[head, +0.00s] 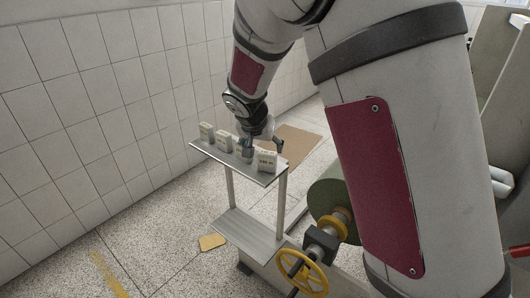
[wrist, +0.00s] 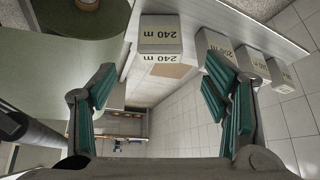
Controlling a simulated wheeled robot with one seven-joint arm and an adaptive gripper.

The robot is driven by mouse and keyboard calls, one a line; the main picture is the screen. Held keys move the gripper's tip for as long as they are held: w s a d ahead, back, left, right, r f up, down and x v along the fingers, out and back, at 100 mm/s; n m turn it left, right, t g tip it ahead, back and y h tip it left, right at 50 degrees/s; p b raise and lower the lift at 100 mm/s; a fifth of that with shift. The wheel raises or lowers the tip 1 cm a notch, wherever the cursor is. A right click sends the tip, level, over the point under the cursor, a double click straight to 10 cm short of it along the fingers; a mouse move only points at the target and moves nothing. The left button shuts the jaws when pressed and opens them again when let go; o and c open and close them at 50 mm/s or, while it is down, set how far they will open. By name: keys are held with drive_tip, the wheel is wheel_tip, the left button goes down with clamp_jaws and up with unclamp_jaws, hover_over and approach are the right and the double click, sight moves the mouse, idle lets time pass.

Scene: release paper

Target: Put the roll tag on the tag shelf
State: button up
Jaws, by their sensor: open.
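The tag shelf (head: 200,143) is a narrow grey metal board on posts, with several pale block-shaped tags standing on it. I cannot tell for sure which block is the roll tag. My gripper (head: 263,147) is over the shelf's right end, just behind that tag. Its teal-padded fingers (wrist: 160,88) are spread wide, with nothing held between them.
Other tags (head: 222,138) stand in a row toward the shelf's left end. A green roll (head: 327,197) and a yellow handwheel (head: 301,272) are right of the shelf. A tiled wall is at left. A yellowish piece (head: 212,242) lies on the speckled floor.

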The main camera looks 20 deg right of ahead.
drive_tip(key=s+d+r+n+y, duration=0.1)
drive_tip(key=s+d+r, duration=0.1)
drive_tip(key=s+r, duration=0.6)
drive_tip(key=s+d+r+n+y, duration=0.15)
drive_tip(key=s+r, duration=0.35)
drive_tip(key=s, duration=0.5)
drive_tip(key=s+a+r+n, duration=0.1)
drive_tip(key=s+r+n, duration=0.1)
drive_tip(key=s, duration=1.4)
drive_tip(key=shift+n+y, duration=0.35)
drive_tip(key=shift+n, duration=0.5)
drive_tip(key=shift+s, duration=0.1)
